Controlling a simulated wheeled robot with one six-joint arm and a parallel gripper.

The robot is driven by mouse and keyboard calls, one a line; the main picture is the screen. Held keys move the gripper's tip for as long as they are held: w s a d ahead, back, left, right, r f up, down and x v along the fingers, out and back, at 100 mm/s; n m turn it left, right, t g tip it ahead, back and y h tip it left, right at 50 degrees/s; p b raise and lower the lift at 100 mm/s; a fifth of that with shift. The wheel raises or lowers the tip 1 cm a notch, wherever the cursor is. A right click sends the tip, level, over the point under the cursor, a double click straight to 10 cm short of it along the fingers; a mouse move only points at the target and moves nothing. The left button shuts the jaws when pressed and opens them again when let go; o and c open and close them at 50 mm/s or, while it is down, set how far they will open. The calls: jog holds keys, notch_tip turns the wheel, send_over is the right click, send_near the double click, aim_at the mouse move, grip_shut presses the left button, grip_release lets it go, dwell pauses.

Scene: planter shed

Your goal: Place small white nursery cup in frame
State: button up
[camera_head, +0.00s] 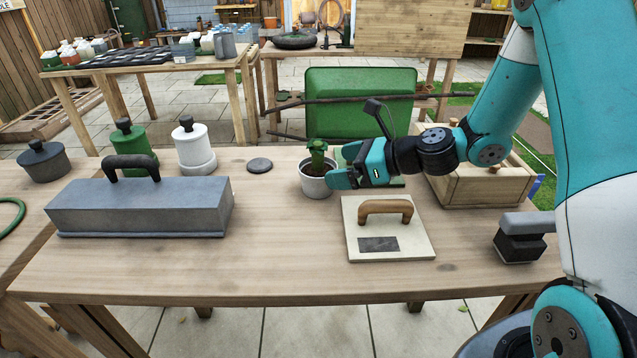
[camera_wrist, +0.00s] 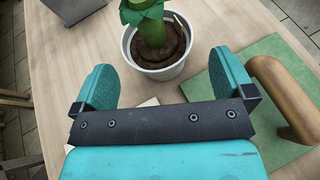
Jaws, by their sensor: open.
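A small white nursery cup (camera_head: 317,186) with dark soil and a green plant stands upright on the wooden table, right of centre. It also shows in the wrist view (camera_wrist: 156,70), just ahead of the gap between my fingers. My gripper (camera_head: 337,174) is open and empty, close to the cup's right side in the head view. Both teal fingers show in the wrist view (camera_wrist: 166,82), apart, with the cup beyond them; I cannot tell whether they touch it. A wooden box-like frame (camera_head: 487,191) stands at the table's right side, partly hidden by my arm.
A cream board with a wooden handle (camera_head: 390,247) lies in front of my gripper. A green board with a wooden handle (camera_wrist: 275,50) lies right of the cup. A grey handled block (camera_head: 140,208), a white bottle (camera_head: 194,148) and a green bottle (camera_head: 131,141) stand left. The front middle is clear.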

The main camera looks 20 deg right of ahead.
aim_at(322, 169)
jog(key=x, duration=0.5)
jog(key=shift+s+a+f, duration=0.1)
jog(key=shift+a+f, duration=0.05)
jog(key=shift+f, duration=0.1)
jog(key=c, duration=0.9)
jog(key=shift+r, duration=0.1)
